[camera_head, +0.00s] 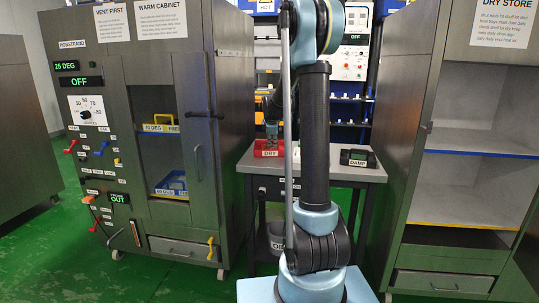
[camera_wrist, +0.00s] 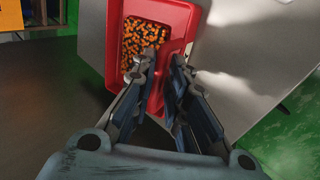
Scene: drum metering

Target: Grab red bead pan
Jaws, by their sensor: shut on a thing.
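The red bead pan (camera_head: 262,150) sits on the grey table between the warm cabinet and the dry store, with a "DRY" label on its front. In the wrist view the red pan (camera_wrist: 178,18) holds many small orange and black beads (camera_wrist: 140,42). My gripper (camera_wrist: 168,58) is shut on the pan's near wall, its two fingers on either side of it. In the head view my gripper (camera_head: 271,132) shows small above the pan, and my arm hides the pan's right part.
A black "DAMP" pan (camera_head: 357,158) stands on the table (camera_head: 340,173) to the right. The warm cabinet (camera_head: 140,50) stands left with its door region facing the aisle. The dry store (camera_head: 470,140) has open shelves at right. A grey bin (camera_head: 276,240) is under the table.

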